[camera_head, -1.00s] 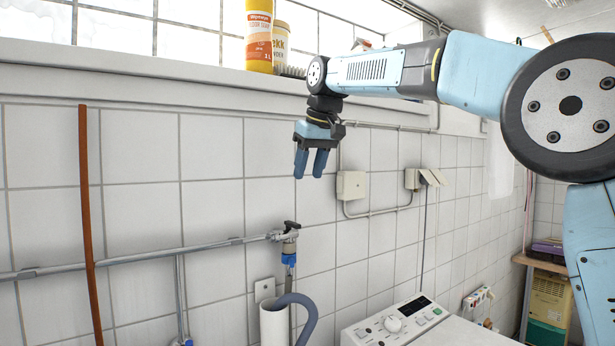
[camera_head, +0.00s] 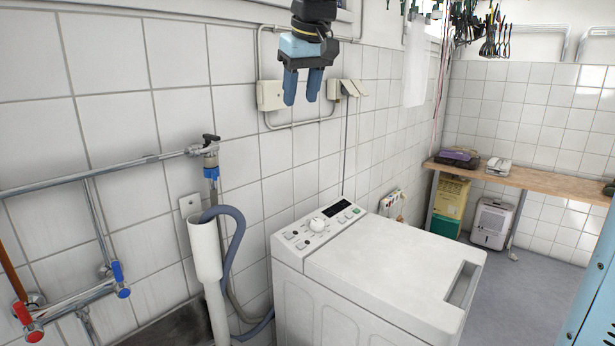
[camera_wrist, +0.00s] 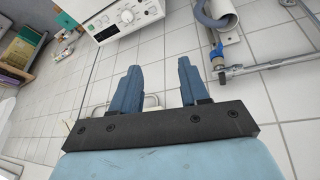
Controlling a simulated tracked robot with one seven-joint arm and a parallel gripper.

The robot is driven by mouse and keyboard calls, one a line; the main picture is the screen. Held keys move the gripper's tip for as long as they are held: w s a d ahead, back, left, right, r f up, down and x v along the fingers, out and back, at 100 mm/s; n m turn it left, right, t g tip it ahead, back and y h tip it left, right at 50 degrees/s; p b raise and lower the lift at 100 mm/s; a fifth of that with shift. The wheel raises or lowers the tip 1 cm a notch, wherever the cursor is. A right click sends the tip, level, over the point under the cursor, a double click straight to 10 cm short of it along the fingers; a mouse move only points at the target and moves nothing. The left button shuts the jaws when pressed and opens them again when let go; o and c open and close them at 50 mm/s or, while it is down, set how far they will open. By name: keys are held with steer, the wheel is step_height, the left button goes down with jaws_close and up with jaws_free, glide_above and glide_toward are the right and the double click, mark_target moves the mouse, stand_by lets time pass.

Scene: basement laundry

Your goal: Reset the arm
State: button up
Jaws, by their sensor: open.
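My gripper (camera_head: 302,86) hangs at the top middle of the head view, its two blue fingers pointing down. The fingers are apart with nothing between them. It is in front of the tiled wall, above and behind the washing machine's control panel. In the wrist view my gripper (camera_wrist: 158,88) also shows open and empty, with wall tiles beyond the fingers. Most of my arm is outside the head view; a blue part of my body shows at the lower right edge.
A white washing machine (camera_head: 385,265) stands below my gripper. Left of it are a wall pipe with a tap (camera_head: 203,148), a grey hose (camera_head: 235,250) and a white standpipe (camera_head: 206,250). A wall box (camera_head: 270,95) is close to the fingers. A wooden bench (camera_head: 525,178) stands at the right.

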steer(key=s+d+f+m+h, duration=0.1)
steer(key=s+d+f+m, duration=0.2)
steer(key=s+d+f, duration=0.7)
steer(key=s+d+f+m+t, duration=0.1)
steer(key=s+d+f+m, duration=0.2)
steer(key=s+d+f, duration=0.7)
steer(key=s+d, duration=0.2)
steer(key=d, duration=0.3)
steer(key=shift+f+m+h, duration=0.2)
steer(key=shift+m+h, duration=0.1)
steer(key=shift+h, duration=0.1)
